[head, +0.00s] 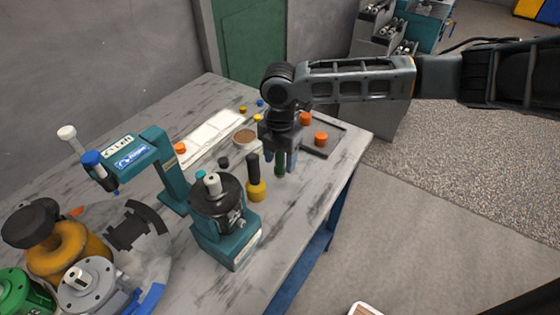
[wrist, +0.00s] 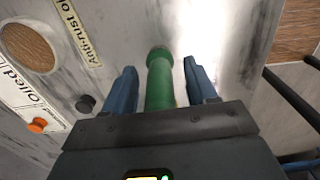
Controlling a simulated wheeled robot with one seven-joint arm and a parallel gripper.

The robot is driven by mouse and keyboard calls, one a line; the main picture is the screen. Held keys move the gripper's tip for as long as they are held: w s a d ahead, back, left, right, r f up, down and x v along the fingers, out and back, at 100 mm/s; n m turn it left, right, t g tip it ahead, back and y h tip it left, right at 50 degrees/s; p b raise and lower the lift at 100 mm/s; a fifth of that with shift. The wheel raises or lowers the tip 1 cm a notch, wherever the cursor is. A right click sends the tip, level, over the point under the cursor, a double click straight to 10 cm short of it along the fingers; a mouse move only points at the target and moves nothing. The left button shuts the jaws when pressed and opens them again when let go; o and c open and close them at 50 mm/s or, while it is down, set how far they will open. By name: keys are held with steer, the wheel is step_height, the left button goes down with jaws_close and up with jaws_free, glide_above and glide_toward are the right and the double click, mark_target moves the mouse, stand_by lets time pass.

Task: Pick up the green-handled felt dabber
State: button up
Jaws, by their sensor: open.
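The green-handled felt dabber (wrist: 160,80) stands between the two blue fingers of my gripper (wrist: 165,88) in the wrist view, with a visible gap to the right finger and a narrower one to the left. In the head view the green handle (head: 280,165) shows between the fingers of my gripper (head: 283,162), which points down over the table. The gripper is open. The dabber's lower end is not clearly seen.
A yellow-based dark-handled tool (head: 256,190) stands just left of my gripper. A teal motor unit (head: 228,235) is in front. A round brown-filled dish (head: 244,137) and white panel (head: 205,138) lie behind left.

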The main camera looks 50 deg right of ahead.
steer(key=shift+f, duration=0.1)
jaws_close()
stand_by(0.5)
